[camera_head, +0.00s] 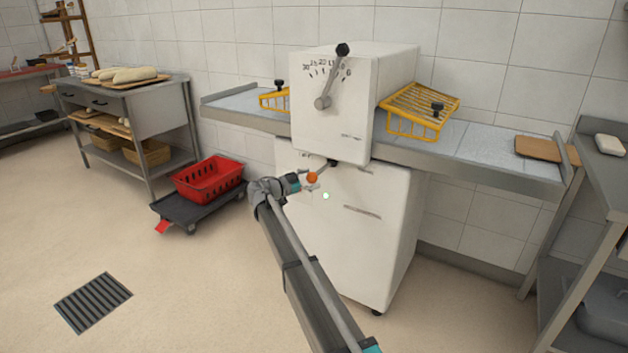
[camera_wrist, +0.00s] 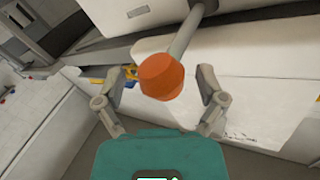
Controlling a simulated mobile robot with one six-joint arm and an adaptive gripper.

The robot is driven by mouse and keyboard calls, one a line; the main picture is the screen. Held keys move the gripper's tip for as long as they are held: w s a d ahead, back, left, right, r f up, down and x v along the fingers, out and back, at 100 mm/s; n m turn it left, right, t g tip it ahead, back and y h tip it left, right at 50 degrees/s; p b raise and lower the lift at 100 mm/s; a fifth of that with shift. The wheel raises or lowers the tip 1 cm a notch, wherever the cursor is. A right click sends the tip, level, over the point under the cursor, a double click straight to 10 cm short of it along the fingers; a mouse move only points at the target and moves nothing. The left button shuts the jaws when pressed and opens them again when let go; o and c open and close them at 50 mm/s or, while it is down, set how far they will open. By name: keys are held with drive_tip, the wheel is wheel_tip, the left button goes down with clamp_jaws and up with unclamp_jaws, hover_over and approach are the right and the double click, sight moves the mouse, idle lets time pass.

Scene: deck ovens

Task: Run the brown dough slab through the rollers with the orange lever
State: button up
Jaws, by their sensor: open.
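The dough sheeter is a white machine (camera_head: 335,240) with a roller head (camera_head: 340,125) and a grey belt table running out on both sides. The orange lever knob (camera_head: 312,178) sits on a metal rod low on the front of the head. In the wrist view the orange knob (camera_wrist: 160,76) lies between the fingers of my gripper (camera_wrist: 160,90). The fingers are open, with a gap on each side of the knob. In the head view my gripper (camera_head: 303,182) is just left of the knob. The brown dough slab (camera_head: 546,147) lies flat at the right end of the belt.
Yellow wire guards (camera_head: 420,108) stand on the belt beside the head. A dial lever (camera_head: 332,78) is on the head's front. A red crate (camera_head: 208,179) on a dark dolly (camera_head: 190,212) stands left. A steel table (camera_head: 130,100) holds loaves. The floor at left is clear around a drain.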

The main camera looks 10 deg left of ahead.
drive_tip(key=v, duration=1.2)
idle(0.5)
drive_tip(key=s+d+f+n+g+y, duration=0.1)
drive_tip(key=s+d+f+n+g, duration=0.2)
drive_tip(key=d, duration=0.8)
drive_tip(key=s+d+f+n+g+y, duration=0.1)
drive_tip(key=s+d+f+g+y, duration=0.3)
drive_tip(key=d, duration=0.6)
drive_tip(key=s+d+f+n+g+h, duration=0.15)
drive_tip(key=d+f, duration=0.35)
drive_tip(key=d, duration=0.6)
drive_tip(key=s+d+f+n+g+y, duration=0.1)
drive_tip(key=s+d+f+n+y, duration=0.15)
drive_tip(key=s+d, duration=0.4)
drive_tip(key=s+d+f+n+g+y, duration=0.1)
drive_tip(key=s+d+f+n+y, duration=0.2)
drive_tip(key=s, duration=0.6)
drive_tip(key=s+d+f+n+g+y, duration=0.1)
drive_tip(key=s+d+n+g+y, duration=0.15)
drive_tip(key=s+d+y, duration=0.4)
wheel_tip(320, 180, up, 33)
drive_tip(key=a+t+h+p, duration=0.1)
drive_tip(key=h+p, duration=0.1)
drive_tip(key=p, duration=3.1)
drive_tip(key=shift+s+a+r+p, duration=0.2)
drive_tip(key=shift+s+a+p, duration=0.15)
drive_tip(key=shift+s, duration=0.1)
